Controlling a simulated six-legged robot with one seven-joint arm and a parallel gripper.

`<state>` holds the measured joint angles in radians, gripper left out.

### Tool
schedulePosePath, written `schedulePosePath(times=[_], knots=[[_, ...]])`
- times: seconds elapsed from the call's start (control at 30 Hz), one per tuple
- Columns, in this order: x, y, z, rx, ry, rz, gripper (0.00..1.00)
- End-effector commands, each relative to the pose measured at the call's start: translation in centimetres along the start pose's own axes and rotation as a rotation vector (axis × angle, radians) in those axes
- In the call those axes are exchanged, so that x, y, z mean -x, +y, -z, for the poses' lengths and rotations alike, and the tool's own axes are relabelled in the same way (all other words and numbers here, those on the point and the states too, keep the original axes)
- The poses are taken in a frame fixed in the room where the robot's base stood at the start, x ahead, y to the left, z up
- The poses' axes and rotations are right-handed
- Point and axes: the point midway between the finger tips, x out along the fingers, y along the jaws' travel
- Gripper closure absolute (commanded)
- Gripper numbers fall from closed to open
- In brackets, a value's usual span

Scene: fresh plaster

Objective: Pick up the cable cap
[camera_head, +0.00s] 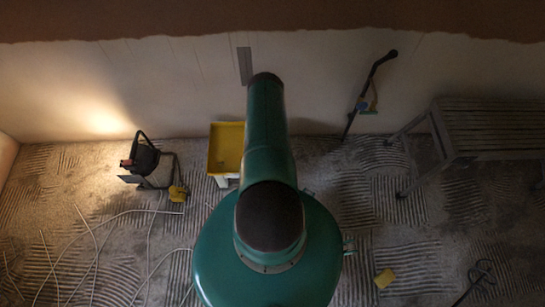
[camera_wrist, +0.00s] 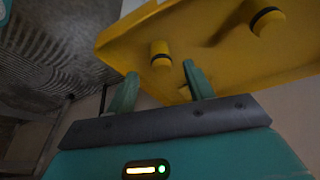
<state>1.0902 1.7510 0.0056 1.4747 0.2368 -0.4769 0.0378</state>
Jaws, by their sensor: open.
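A yellow tray (camera_wrist: 215,50) fills the upper right of the wrist view, tilted in the picture. Two short yellow cylinders with dark bands are at it: one (camera_wrist: 160,49) near its left part and one (camera_wrist: 267,21) at the upper right. Either may be the cable cap; I cannot tell which. My gripper (camera_wrist: 159,75) is open, its two green fingers pointing toward the tray. The nearer cylinder shows just beyond and between the fingertips, with no visible contact. In the head view the tray (camera_head: 216,150) is partly behind my arm, and my gripper is hidden.
A work lamp (camera_head: 145,158) stands on the left, with pale cables (camera_head: 95,245) on the floor. A grey slatted bench (camera_head: 490,130) is at the right. A long-handled tool (camera_head: 368,92) leans on the wall.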

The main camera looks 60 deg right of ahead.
Motion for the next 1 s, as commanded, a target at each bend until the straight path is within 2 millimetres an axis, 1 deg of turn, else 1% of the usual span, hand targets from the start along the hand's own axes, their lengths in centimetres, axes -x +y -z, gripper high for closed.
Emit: schedulePosePath(times=[0.2,0.3,0.43,0.63,0.67,0.8,0.87,0.9,1.0], knots=[[-3.0,-0.1,-0.1,-0.001,-0.002,0.000,0.47],[-4.1,-0.1,-0.1,0.000,-0.001,-0.001,0.47],[-4.7,-0.2,0.0,0.000,-0.001,0.000,0.47],[-4.7,-0.2,0.1,0.001,-0.001,0.000,0.47],[-4.7,-0.2,0.1,0.001,-0.001,0.000,0.51],[-4.7,-0.2,0.1,0.001,-0.001,0.000,0.79],[-4.7,-0.2,0.1,0.001,-0.001,0.000,0.91],[-4.7,-0.2,0.1,0.001,-0.001,0.000,0.95],[-4.7,-0.2,0.1,0.001,-0.001,0.000,0.95]])
